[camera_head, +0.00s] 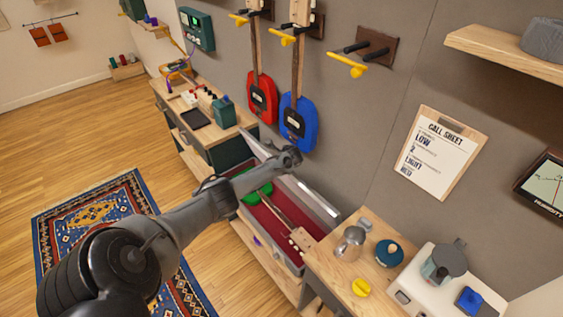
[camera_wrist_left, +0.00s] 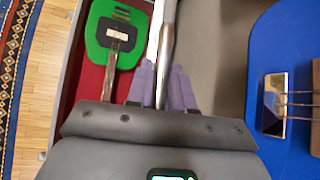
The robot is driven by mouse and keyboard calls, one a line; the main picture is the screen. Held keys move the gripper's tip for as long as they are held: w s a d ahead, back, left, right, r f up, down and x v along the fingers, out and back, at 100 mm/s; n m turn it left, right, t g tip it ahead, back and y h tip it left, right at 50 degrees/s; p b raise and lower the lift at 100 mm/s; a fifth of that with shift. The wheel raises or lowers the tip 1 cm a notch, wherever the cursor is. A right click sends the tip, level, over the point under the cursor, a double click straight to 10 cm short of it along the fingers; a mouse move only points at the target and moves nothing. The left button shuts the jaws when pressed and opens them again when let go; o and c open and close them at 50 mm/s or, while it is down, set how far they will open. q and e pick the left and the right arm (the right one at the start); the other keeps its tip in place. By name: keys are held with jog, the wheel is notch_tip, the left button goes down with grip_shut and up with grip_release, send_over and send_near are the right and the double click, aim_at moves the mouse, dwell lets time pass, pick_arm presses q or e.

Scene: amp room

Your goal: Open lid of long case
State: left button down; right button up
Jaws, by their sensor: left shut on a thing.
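The long case (camera_head: 267,232) lies on a wooden bench against the wall, and its red lining shows. A small green guitar lies inside it, with its green body (camera_head: 258,193) at the far end. The case lid (camera_head: 318,203) is raised along the wall side, its pale edge running lengthwise. My left gripper (camera_head: 290,157) is at the lid, over the far part of the case. In the left wrist view its purple fingers (camera_wrist_left: 163,88) are shut on the silver lid edge (camera_wrist_left: 166,40). The red lining and green guitar (camera_wrist_left: 116,36) show beside it. My right gripper is not in view.
A red guitar (camera_head: 262,97) and a blue guitar (camera_head: 298,125) hang on the wall just above the case. A wooden counter (camera_head: 325,262) with a metal jug (camera_head: 350,242) stands at the case's near end. A patterned rug (camera_head: 90,225) covers floor at left.

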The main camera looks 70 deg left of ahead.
pick_arm(q)
jog(key=c, duration=1.1)
grip_release()
jog(key=shift+s, duration=0.1)
jog(key=shift+p+v, duration=0.6)
jog(key=shift+v, duration=0.15)
jog(key=p+v, duration=0.3)
jog(key=v, duration=0.6)
jog(key=shift+d, duration=0.1)
